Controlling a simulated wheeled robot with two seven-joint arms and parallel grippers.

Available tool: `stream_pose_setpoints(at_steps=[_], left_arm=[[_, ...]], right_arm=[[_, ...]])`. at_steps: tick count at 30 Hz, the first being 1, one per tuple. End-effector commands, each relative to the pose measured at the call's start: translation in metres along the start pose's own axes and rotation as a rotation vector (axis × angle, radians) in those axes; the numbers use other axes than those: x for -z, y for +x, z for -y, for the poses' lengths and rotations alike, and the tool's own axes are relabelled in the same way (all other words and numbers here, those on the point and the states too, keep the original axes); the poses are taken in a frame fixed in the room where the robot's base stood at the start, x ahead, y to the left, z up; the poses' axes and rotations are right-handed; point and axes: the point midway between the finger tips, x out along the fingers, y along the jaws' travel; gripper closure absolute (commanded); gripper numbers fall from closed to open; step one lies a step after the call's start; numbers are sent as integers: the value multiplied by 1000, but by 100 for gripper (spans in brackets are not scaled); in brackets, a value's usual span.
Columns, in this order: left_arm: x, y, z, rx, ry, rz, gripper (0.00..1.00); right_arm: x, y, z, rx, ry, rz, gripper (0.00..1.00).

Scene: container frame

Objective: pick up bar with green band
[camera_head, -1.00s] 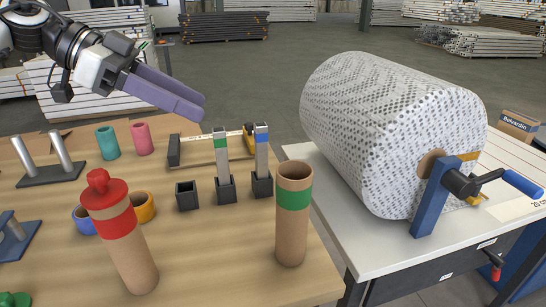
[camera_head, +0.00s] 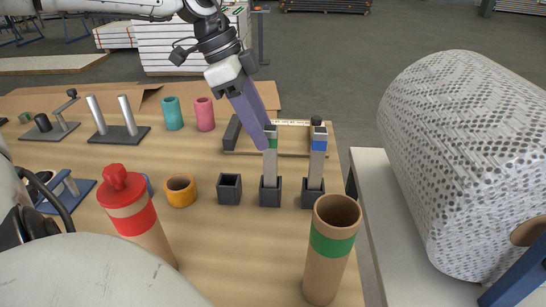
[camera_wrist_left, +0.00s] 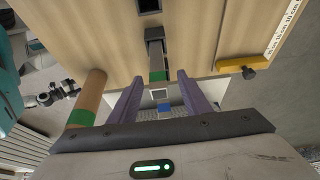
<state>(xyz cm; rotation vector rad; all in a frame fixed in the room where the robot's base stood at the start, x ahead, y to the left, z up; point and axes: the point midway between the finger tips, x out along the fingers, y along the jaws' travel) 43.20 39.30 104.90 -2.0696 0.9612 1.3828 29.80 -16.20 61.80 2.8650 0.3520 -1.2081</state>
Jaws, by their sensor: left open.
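The bar with green band (camera_head: 270,168) is a grey upright bar standing in a black socket (camera_head: 270,194), with its green band near the top. My left gripper (camera_head: 270,131) comes down over its top, its purple fingers open. In the left wrist view, the bar with green band (camera_wrist_left: 155,57) lies between the two spread fingertips of my left gripper (camera_wrist_left: 159,77), with a gap on both sides. The fingers partly hide the bar's top in the head view. A similar bar with a blue band (camera_head: 318,165) stands just to the right. My right gripper is not in view.
An empty black socket (camera_head: 229,190) is left of the bar. A cardboard tube with a green band (camera_head: 331,250) and a red-capped tube (camera_head: 135,215) stand in front. A yellow ring (camera_head: 181,191) lies left. A large perforated roll (camera_head: 470,160) is at right.

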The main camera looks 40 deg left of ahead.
Motion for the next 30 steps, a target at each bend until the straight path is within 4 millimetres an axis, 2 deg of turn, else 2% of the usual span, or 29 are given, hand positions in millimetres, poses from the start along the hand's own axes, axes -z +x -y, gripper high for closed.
stream_pose_setpoints(at_steps=[12,20,21,23,28,30], left_arm=[[-1,50,-5,-1,-1,0,56],[0,54,-4,2,0,-2,56],[0,54,-4,2,0,-2,58],[0,54,-4,2,0,-2,68],[0,54,-4,2,0,-2,97],[0,53,-4,2,0,-2,100]], right_arm=[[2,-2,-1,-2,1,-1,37],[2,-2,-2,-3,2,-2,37],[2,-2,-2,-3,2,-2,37],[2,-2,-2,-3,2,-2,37],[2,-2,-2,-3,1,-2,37],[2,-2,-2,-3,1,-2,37]])
